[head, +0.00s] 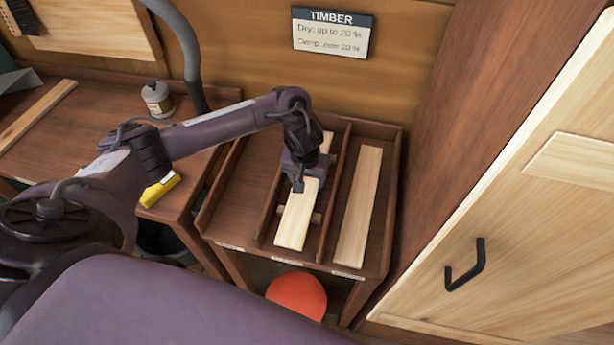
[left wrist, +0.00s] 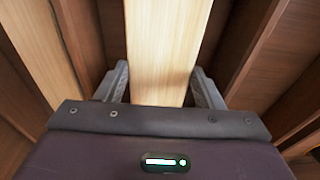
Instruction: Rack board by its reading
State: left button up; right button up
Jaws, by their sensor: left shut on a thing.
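A pale board (head: 296,226) is in my left gripper (head: 299,186), over the middle bay of the wooden rack (head: 228,212). In the left wrist view the board (left wrist: 165,60) runs between the two fingers (left wrist: 160,88). The board lies lengthwise along the bay above a crosspiece; I cannot tell whether it touches it. Another pale board (head: 359,205) lies in the right bay. The left bay is empty. Small labels on the rack's front edge are too small to read. The sign (head: 332,33) reads "TIMBER", "Dry: up to 20 %", "Damp: over 20 %". My right gripper is not in view.
A yellow object (head: 160,189) lies at the bench's front edge, partly behind my arm. A labelled container (head: 157,98) and a long wood strip (head: 37,115) are on the bench (head: 95,100). An orange round object (head: 297,294) is below the rack. A handled wooden door (head: 500,230) stands right.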

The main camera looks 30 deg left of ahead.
pick_arm(q)
jog(key=shift+f, duration=0.3)
jog(key=o, duration=1.2)
jog(key=r, duration=0.2)
jog(key=r+p, duration=0.1)
jog(key=r, duration=0.1)
jog(key=s+r+p, duration=0.1)
jog(key=r, duration=0.2)
jog(key=shift+d+r, duration=0.1)
jog(key=shift+s+r+p, duration=0.1)
jog(key=shift+r+p, duration=0.2)
jog(key=shift+p, duration=0.05)
